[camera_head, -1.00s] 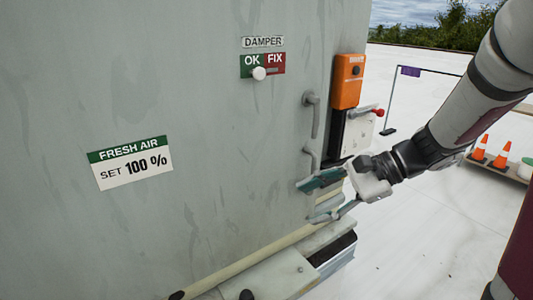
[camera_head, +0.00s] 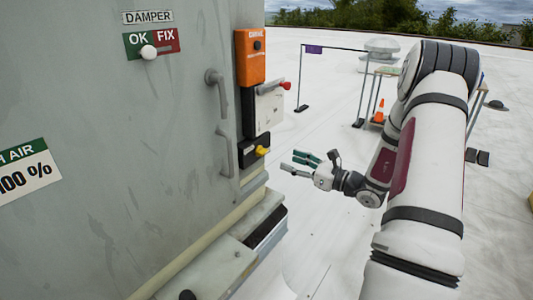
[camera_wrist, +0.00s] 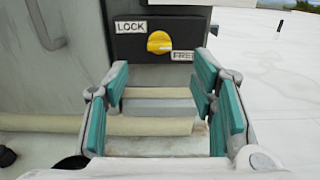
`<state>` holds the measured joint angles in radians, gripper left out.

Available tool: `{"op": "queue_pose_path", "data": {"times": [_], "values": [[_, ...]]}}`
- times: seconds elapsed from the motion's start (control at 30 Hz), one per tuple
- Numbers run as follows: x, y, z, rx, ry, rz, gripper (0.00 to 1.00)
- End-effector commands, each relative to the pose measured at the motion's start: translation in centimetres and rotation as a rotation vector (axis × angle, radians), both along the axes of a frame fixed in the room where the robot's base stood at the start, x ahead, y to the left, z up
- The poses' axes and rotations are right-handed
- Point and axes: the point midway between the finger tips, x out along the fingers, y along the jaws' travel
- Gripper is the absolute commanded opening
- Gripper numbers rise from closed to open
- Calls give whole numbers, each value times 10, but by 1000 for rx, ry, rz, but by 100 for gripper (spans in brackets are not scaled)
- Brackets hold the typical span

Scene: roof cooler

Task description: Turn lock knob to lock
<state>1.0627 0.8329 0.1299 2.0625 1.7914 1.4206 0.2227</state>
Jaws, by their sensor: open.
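The yellow lock knob (camera_wrist: 159,42) sits on a black plate (camera_wrist: 135,48) in the wrist view. A LOCK label (camera_wrist: 131,27) is at its upper left and a label reading FREE (camera_wrist: 182,56), partly cut off by my finger, is at its lower right. The knob's pointer seems turned toward the lower right. In the head view the yellow knob (camera_head: 262,151) sits low on the cabinet's right edge. My gripper (camera_head: 296,164) is open and empty, to the right of the knob and apart from it. In the wrist view its green-padded fingers (camera_wrist: 163,108) stand wide, below the knob.
The grey cabinet (camera_head: 90,110) has two handles (camera_head: 222,95) and a white DAMPER knob (camera_head: 149,52). An orange box (camera_head: 250,58) and a white box with a red lever (camera_head: 286,85) are above the lock knob. A ledge (camera_head: 215,265) juts out below.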

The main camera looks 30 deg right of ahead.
Motion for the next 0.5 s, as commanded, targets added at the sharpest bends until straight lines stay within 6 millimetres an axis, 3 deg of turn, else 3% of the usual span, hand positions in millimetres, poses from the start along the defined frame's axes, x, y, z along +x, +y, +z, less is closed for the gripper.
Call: {"op": "queue_pose_path", "data": {"times": [0.3, 0.5], "values": [[60, 23, 0, -2, 0, 4, 52], [86, 32, 0, -2, 0, 3, 52]]}}
